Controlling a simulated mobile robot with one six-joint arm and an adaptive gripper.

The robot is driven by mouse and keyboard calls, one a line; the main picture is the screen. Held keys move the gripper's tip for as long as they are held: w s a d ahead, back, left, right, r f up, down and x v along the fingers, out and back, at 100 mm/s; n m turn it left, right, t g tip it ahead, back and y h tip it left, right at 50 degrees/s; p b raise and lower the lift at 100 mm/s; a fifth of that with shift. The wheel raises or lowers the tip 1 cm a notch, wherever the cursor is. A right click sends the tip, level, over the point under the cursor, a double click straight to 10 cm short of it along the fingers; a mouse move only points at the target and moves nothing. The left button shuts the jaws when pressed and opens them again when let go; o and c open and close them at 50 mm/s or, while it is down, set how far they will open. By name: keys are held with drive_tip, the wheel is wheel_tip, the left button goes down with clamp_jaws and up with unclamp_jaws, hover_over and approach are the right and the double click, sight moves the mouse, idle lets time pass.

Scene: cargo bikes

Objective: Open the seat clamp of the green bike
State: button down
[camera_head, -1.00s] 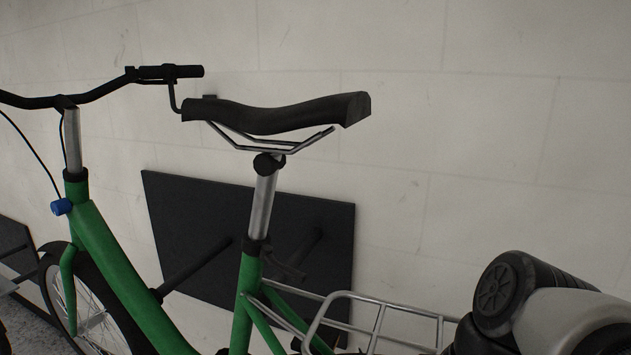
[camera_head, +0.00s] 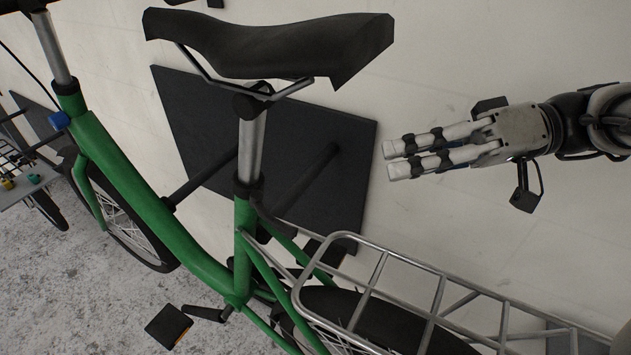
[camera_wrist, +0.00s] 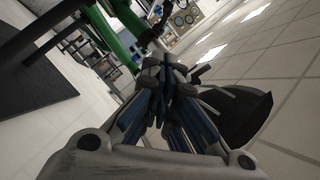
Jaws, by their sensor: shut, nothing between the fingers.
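The green bike (camera_head: 152,212) stands beside the wall in the head view. Its black saddle (camera_head: 270,45) sits on a silver seat post (camera_head: 251,148). The black seat clamp (camera_head: 247,188) is at the top of the green seat tube. A dark lever-like part (camera_head: 268,222) extends from it down to the right. My gripper (camera_head: 388,161) is shut and empty, right of the clamp and apart from it, with fingers pointing left. In the wrist view, my gripper (camera_wrist: 168,85) shows its fingers together. The green frame (camera_wrist: 118,30) and dark saddle (camera_wrist: 235,118) show beyond; the clamp is hard to make out there.
A silver rear rack (camera_head: 435,287) lies below my gripper. A dark wall panel (camera_head: 195,100) with bars stands behind the seat tube. A pedal (camera_head: 168,327) juts out at the bottom. The space between my gripper and the saddle looks clear.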

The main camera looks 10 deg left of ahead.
drive_tip(key=s+f+p+x, duration=0.1)
drive_tip(key=s+x, duration=0.1)
drive_tip(key=x, duration=1)
drive_tip(key=shift+s+f, duration=0.25)
drive_tip(key=shift+f, duration=0.2)
drive_tip(key=shift+f+m+t, duration=0.1)
drive_tip(key=shift+m+t, duration=0.2)
